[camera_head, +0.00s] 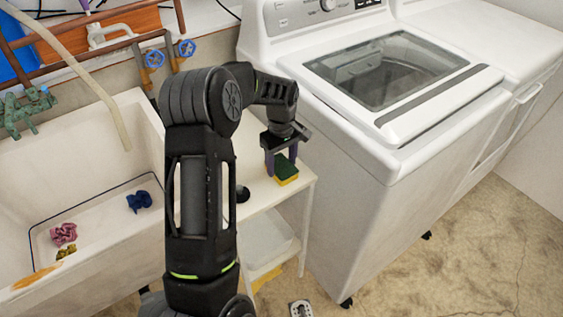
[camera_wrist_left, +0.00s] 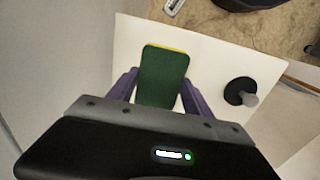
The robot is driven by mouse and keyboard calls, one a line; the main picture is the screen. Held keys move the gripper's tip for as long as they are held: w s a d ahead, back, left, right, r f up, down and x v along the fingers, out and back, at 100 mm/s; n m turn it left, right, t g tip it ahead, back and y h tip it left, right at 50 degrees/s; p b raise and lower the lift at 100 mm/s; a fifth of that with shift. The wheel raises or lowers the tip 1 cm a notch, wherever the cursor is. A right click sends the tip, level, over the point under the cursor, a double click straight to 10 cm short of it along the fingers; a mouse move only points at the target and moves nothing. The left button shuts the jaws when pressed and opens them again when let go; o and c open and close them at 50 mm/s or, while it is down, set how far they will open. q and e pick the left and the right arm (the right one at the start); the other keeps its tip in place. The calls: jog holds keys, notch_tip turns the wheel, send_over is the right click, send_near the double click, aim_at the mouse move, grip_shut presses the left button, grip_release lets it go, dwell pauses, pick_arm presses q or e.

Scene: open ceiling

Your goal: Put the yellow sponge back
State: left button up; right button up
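The yellow sponge (camera_head: 286,176) has a dark green top and sits at the front right of a small white shelf's top (camera_head: 252,165). In the left wrist view the sponge (camera_wrist_left: 163,75) shows its green face, with a thin yellow edge at the far end. My left gripper (camera_head: 281,160) points down with its purple fingers on either side of the sponge. In the wrist view the fingertips (camera_wrist_left: 160,80) are very close to the sponge's sides; whether both touch it is unclear. My right gripper is not in view.
A white washing machine (camera_head: 345,205) stands close on the right. A sink (camera_head: 95,235) with several crumpled cloths is on the left. A black round object with a grey peg (camera_wrist_left: 240,92) is on the shelf top. A white tray (camera_head: 268,247) is on the level below.

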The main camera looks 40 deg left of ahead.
aim_at(282, 165)
pick_arm(q)
jog(key=o, duration=0.4)
notch_tip(282, 165, up, 12)
jog(key=shift+r, duration=0.2)
dwell(0.5)
dwell(0.4)
